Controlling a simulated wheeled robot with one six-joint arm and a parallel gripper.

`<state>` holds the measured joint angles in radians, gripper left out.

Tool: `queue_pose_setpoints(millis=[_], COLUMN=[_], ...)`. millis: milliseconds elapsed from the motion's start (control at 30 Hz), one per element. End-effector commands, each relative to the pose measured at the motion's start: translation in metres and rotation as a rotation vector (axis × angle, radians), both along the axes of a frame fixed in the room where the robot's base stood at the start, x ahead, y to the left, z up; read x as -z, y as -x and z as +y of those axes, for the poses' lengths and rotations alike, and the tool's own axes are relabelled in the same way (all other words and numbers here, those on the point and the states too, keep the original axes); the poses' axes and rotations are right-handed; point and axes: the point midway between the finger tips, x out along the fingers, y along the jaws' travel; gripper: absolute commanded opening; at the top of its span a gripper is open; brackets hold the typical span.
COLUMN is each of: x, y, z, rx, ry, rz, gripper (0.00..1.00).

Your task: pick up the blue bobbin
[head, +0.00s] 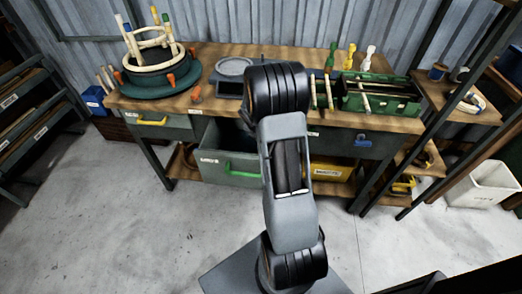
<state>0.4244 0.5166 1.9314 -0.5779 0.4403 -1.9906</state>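My arm rises through the middle of the head view and covers part of the workbench (400,123). My gripper does not show; the arm's dark upper joint is in front of the bench's middle, well left of the spool.
A green tool tray (378,96) sits on the bench's right side. A dark green turntable (158,84) with a rattan frame is at the left. A dark upright post stands between bench and side shelf. A white bin (482,186) is on the floor at right. The front floor is mostly clear.

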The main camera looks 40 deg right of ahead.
Motion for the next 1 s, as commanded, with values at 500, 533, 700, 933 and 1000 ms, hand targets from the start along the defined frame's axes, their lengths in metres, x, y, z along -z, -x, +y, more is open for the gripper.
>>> queue_pose_setpoints(millis=[500, 533, 700, 933, 1000], x=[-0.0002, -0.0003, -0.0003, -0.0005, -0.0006], y=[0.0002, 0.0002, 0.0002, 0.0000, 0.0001], z=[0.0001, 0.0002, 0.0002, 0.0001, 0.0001], rx=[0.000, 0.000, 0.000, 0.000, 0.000], ry=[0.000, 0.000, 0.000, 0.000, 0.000], rz=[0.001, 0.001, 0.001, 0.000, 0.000], gripper=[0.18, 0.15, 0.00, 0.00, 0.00])
